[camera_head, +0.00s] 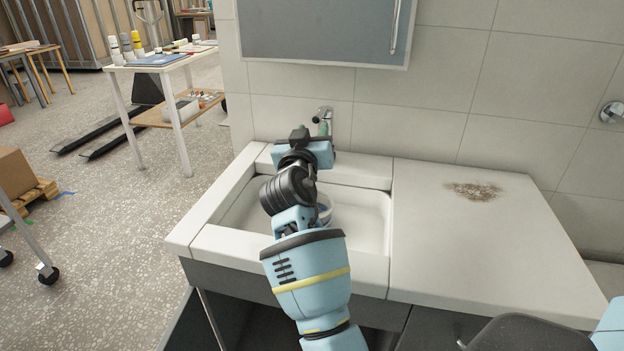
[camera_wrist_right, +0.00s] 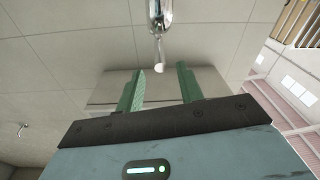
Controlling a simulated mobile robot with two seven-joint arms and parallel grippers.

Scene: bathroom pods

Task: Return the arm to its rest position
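My right arm reaches over the white sink (camera_head: 372,215). Its right gripper (camera_head: 324,128) is at the faucet (camera_head: 326,113) on the back wall, and hides part of it in the head view. In the right wrist view the two green fingers of the right gripper (camera_wrist_right: 161,82) stand apart with nothing between them. The chrome faucet (camera_wrist_right: 158,18) shows just beyond and above the fingertips there. My left gripper is in neither view.
A brown stain (camera_head: 474,191) marks the counter (camera_head: 450,240), which is otherwise clear. A grey cabinet (camera_head: 320,30) hangs above the sink.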

